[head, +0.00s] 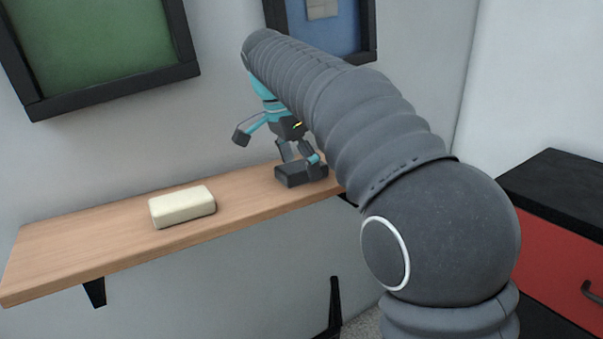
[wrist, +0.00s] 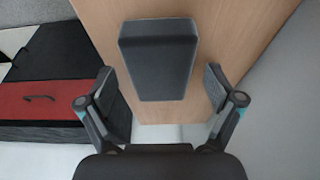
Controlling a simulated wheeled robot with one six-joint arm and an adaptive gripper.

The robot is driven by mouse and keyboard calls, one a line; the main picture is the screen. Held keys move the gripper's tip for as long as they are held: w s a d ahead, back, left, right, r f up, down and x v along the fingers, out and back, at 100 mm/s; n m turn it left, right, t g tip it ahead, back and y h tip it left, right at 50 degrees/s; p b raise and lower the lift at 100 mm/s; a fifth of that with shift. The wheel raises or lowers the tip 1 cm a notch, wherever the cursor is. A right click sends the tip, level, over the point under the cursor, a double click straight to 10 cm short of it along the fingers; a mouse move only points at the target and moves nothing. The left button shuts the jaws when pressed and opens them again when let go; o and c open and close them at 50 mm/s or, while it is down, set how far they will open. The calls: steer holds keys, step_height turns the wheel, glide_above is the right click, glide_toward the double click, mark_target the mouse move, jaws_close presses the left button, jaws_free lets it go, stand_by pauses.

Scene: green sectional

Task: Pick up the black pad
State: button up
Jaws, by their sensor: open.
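The black pad (head: 294,176) is a dark, thick block lying on the wooden shelf, toward its right end. It also shows in the wrist view (wrist: 158,60), at the upper middle, with its near end reaching between the fingers. My gripper (head: 277,150) is above the pad in the head view, with one finger spread to the left. In the wrist view my gripper (wrist: 166,90) is open, with one finger on each side of the pad's near end and gaps on both sides. My arm hides part of the shelf behind it.
A cream block (head: 183,207) lies on the shelf (head: 70,240), left of the pad, with bare wood between. Framed green (head: 95,45) and blue (head: 335,30) panels hang on the wall above. A red and black cabinet (head: 560,240) stands at the right.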

mark_target(300, 165)
steer(key=c, duration=1.1)
steer(key=shift+r, duration=0.1)
steer(key=shift+r, duration=0.65)
step_height(300, 165, up, 3)
steer(key=shift+f+p, duration=0.15)
steer(key=shift+p, duration=0.6)
steer(key=s+d+r, duration=0.1)
steer(key=d+r, duration=0.1)
steer(key=d, duration=0.1)
steer(key=s+d+r, duration=0.1)
steer(key=d+r, duration=0.1)
steer(key=d, duration=0.2)
steer(key=s+d+r, duration=0.2)
steer(key=d, duration=0.2)
steer(key=shift+s+r, duration=0.1)
steer(key=shift+r, duration=0.3)
